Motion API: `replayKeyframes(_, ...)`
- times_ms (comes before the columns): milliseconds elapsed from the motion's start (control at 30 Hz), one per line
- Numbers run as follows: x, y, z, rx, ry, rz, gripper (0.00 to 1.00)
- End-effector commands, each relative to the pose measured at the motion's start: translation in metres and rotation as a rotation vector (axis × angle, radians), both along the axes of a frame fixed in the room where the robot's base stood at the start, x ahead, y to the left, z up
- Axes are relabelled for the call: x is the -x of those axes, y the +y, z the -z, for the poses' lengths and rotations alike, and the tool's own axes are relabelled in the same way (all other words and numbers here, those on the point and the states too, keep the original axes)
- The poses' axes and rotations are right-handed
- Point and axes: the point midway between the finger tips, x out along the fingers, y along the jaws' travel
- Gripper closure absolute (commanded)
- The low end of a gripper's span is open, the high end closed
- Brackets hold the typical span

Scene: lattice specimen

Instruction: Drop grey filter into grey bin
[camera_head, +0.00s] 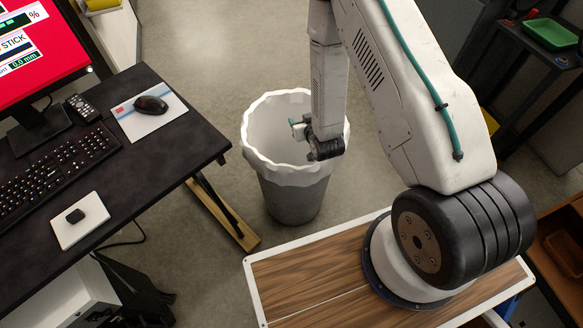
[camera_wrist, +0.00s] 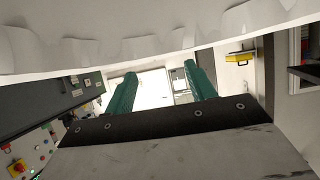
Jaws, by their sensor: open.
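The grey bin (camera_head: 292,200) stands on the floor in the middle of the head view, with a pale, wavy rim. A pale wavy band, which looks like the bin's rim (camera_wrist: 110,50), crosses the top of the wrist view. I see no grey filter in either view; part of the bin's inside is hidden by my arm.
A dark desk (camera_head: 150,150) with a keyboard (camera_head: 50,172), a monitor (camera_head: 40,55) and two mice is left of the bin. A dark shelf unit with a green tray (camera_head: 550,34) stands at the right. Bare floor (camera_head: 215,55) lies behind the bin.

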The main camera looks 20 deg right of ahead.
Motion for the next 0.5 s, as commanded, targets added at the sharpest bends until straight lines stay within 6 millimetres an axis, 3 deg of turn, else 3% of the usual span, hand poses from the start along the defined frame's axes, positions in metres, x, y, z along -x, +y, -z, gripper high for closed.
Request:
replayKeyframes(167, 0.010, 0.000, -0.004, 0.000, 0.002, 0.000, 0.45)
replayKeyframes(500, 0.059, 0.000, -0.028, 0.000, 0.002, 0.000, 0.45)
